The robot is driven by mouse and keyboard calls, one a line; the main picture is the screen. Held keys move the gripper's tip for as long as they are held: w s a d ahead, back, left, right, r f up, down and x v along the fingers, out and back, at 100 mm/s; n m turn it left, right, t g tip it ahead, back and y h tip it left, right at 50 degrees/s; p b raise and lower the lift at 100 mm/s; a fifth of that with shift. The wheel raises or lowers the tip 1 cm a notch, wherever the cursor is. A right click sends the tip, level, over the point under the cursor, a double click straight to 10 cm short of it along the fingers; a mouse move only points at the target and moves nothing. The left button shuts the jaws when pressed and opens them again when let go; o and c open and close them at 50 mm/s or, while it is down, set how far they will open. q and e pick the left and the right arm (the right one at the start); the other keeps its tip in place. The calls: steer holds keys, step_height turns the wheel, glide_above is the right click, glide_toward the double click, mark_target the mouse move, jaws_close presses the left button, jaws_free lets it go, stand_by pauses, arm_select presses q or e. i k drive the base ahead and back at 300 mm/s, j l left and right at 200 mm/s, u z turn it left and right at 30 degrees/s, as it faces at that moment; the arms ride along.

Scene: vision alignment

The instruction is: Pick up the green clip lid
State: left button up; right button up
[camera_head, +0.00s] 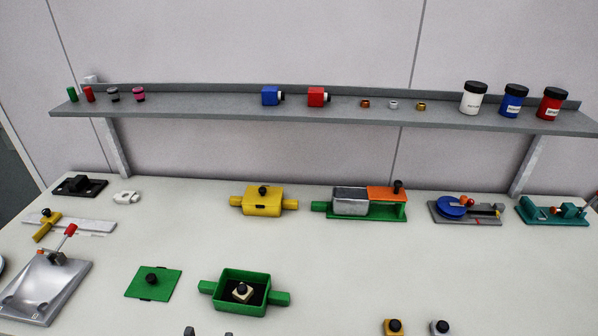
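The green clip lid (168,284) is a flat green plate with a black knob on top. It lies flat on the table at the lower left, left of an open green box (226,301). The rest of that gripper is cut off. My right gripper is out of view.
A silver tray (45,290) with a red-tipped lever stands left of the lid. A yellow box (262,201) and a green-and-orange fixture (386,203) stand behind. Yellow and grey knobbed blocks (393,327) are at the bottom right. A grey shelf (210,108) runs above. The table's centre right is clear.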

mark_target(158, 284)
steer(key=k+j+u, duration=0.15)
steer(key=u, duration=0.3)
steer(key=k+j+u, duration=0.15)
steer(key=u, duration=0.35)
